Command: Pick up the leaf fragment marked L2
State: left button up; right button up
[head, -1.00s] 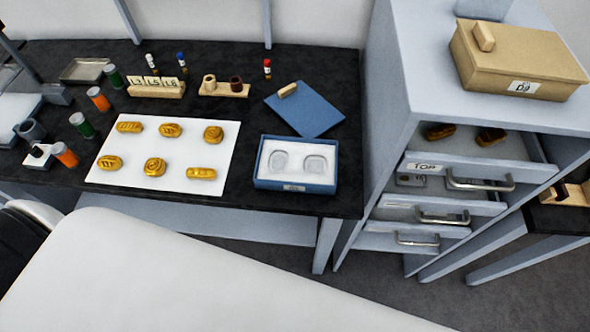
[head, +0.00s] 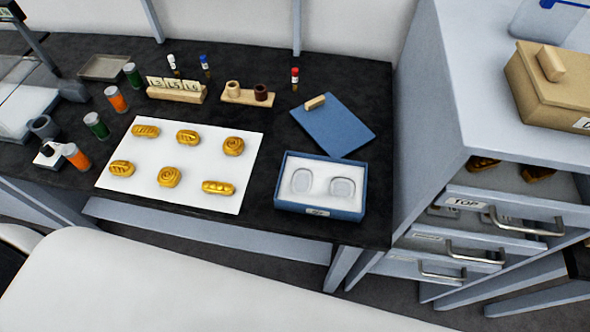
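Several gold fragments lie apart on a white sheet (head: 215,153) on the black table. The back row holds an oblong one (head: 145,131), a middle one (head: 187,137) and a rounder one (head: 233,146). The front row holds a left one (head: 122,168), a round one (head: 169,177) and an elongated one (head: 218,187). Their marks are too small to read, so I cannot tell which is L2. Neither gripper shows in the head view.
A blue box (head: 318,212) with two empty recesses stands right of the sheet, its blue lid (head: 335,126) behind it. Small bottles (head: 97,125) line the left. A drawer cabinet (head: 438,95) with drawers pulled out stands at right.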

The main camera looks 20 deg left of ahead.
aim_at(120, 168)
jog(key=i+u, duration=0.2)
jog(key=k+j+u, duration=0.1)
jog(key=u, duration=1.65)
jog(key=z, duration=0.4)
jog(key=j+z, duration=0.4)
jog(key=k+j+z, duration=0.1)
jog(key=z, duration=0.3)
jog(key=k+j+z, duration=0.15)
jog(key=j+z, duration=0.25)
jog(key=l, duration=0.1)
